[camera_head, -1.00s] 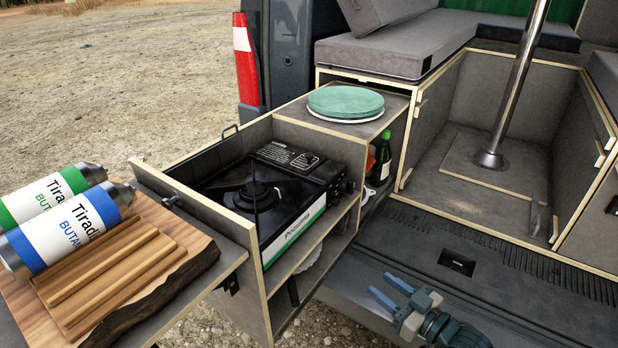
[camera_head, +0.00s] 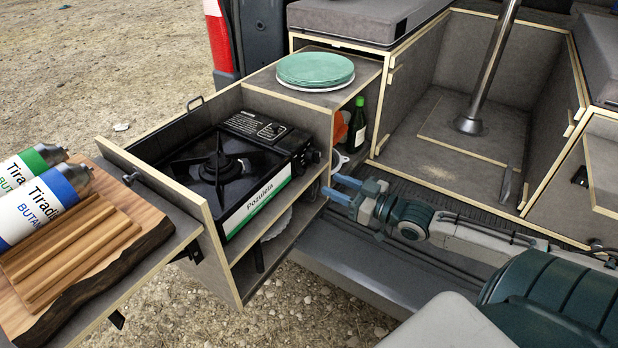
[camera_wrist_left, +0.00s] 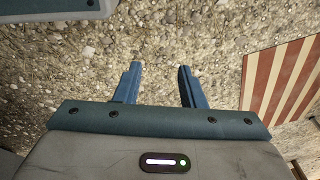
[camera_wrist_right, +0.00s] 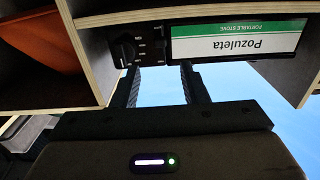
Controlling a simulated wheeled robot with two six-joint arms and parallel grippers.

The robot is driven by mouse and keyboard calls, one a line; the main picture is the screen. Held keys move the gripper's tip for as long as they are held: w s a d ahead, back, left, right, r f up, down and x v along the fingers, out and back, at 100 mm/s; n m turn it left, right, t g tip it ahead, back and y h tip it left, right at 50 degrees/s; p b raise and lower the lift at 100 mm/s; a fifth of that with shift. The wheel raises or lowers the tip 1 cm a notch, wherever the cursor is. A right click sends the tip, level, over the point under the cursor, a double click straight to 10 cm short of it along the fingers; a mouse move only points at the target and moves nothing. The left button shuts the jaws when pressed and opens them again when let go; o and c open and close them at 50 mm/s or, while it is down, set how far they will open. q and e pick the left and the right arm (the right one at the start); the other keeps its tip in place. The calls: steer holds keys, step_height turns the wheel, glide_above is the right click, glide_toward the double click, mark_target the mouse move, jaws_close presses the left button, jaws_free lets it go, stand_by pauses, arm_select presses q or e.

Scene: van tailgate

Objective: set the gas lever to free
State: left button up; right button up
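The black portable stove (camera_head: 215,165) sits in the pulled-out drawer unit, its white and green "Pozuleta" label facing front. A dark round knob (camera_head: 312,156) is at the right end of its front; this knob also shows in the right wrist view (camera_wrist_right: 124,50). I cannot make out the gas lever or its setting clearly; the panel beside the knob is dark. My right gripper (camera_head: 331,185) is open and empty, in front of the stove's knob end and apart from it. Its fingers also show in the right wrist view (camera_wrist_right: 160,70). My left gripper (camera_wrist_left: 159,67) is open and empty above gravel.
Two butane canisters (camera_head: 40,205) and a slatted wooden board (camera_head: 140,225) are on the left side shelf. A green plate stack (camera_head: 315,70) tops the cabinet, with a green bottle (camera_head: 357,125) below. Drawer walls flank the stove. A metal post (camera_head: 490,70) stands at right.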

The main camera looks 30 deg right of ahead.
mark_target(304, 172)
steer(key=b+x, duration=0.5)
steer(key=b, duration=0.2)
steer(key=shift+w+a+f, duration=0.1)
steer(key=shift+w+f, duration=0.05)
steer(key=shift+w, duration=0.05)
steer(key=shift+w+a+b, duration=0.1)
steer(key=shift+w+b, duration=0.15)
steer(key=shift+b, duration=0.2)
steer(key=shift+w+a+b, duration=0.2)
steer(key=shift+w+b, duration=0.3)
steer(key=shift+w, duration=0.1)
arm_select(q)
steer(key=w+d+r+t, duration=0.2)
steer(key=r, duration=0.7)
steer(key=w+d+r+t+h, duration=0.1)
steer(key=d+r+t, duration=0.1)
steer(key=r, duration=0.6)
steer(key=shift+w+d+r+t+h+b, duration=0.3)
steer(key=shift+w+d+r+t, duration=0.05)
steer(key=shift+d+r+t, duration=0.05)
arm_select(e)
steer(key=shift+w+a, duration=0.25)
steer(key=shift+w, duration=0.2)
steer(key=shift+c, duration=0.2)
jaws_close()
